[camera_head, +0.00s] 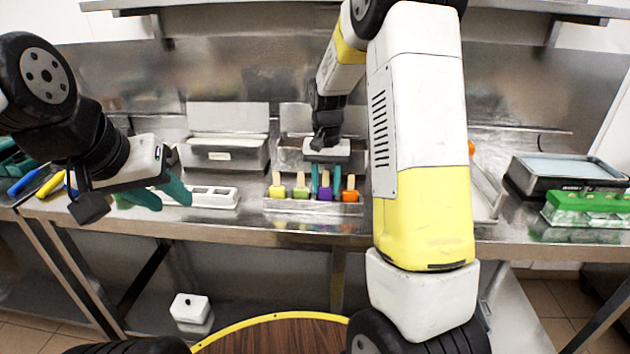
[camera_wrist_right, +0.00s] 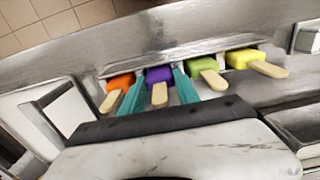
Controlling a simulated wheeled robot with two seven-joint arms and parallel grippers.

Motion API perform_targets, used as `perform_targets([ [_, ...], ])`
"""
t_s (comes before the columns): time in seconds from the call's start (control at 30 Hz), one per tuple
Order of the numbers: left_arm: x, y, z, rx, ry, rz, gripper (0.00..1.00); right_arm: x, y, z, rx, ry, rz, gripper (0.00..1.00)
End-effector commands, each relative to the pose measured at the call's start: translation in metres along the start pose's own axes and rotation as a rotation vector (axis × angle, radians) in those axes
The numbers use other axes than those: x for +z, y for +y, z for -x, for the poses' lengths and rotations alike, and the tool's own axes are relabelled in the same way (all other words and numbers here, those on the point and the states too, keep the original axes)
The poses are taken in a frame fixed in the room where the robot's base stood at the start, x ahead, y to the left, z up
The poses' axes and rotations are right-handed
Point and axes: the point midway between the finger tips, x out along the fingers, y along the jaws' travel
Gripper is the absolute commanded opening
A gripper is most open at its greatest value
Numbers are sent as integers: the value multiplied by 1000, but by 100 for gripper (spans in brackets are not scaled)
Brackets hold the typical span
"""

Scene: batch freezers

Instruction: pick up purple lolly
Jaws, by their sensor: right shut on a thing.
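The purple lolly (camera_head: 325,191) stands in a row of lollies in a metal holder (camera_head: 300,208) on the steel counter, with its wooden stick upward. It also shows in the right wrist view (camera_wrist_right: 159,76). My right gripper (camera_head: 326,180) reaches down from above, its teal fingers on both sides of the purple lolly; in the wrist view the fingers (camera_wrist_right: 157,84) flank its stick and body. It is shut on the lolly, which is still in the row. My left gripper (camera_head: 160,194) is over the counter at the left, its teal fingers apart and empty.
An orange lolly (camera_head: 350,194) stands close beside the purple one; green (camera_head: 301,190) and yellow (camera_head: 278,190) lollies are on its other side. A white mould (camera_head: 212,197) lies left of the holder. Metal boxes (camera_head: 224,152) stand behind. A green-lidded container (camera_head: 590,208) is far right.

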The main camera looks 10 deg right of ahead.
Motion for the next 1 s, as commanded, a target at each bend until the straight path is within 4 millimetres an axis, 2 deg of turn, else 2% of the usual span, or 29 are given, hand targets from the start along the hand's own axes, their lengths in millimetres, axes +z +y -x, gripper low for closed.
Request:
perform_targets([
  [0.2, 0, 0, 0, 0, 0, 0, 36, 3, 1, 30, -1, 2, 0, 2],
  [0.37, 0, 0, 0, 0, 0, 0, 36, 38, 10, 32, -2, 0, 1, 2],
  [0.7, 0, 0, 0, 0, 0, 0, 36, 119, 32, 39, -2, 1, 0, 2],
  [0.8, 0, 0, 0, 0, 0, 0, 36, 135, 37, 40, -1, 1, 2, 2],
  [1.0, 0, 0, 0, 0, 0, 0, 36, 152, 41, 45, -2, 2, 0, 2],
])
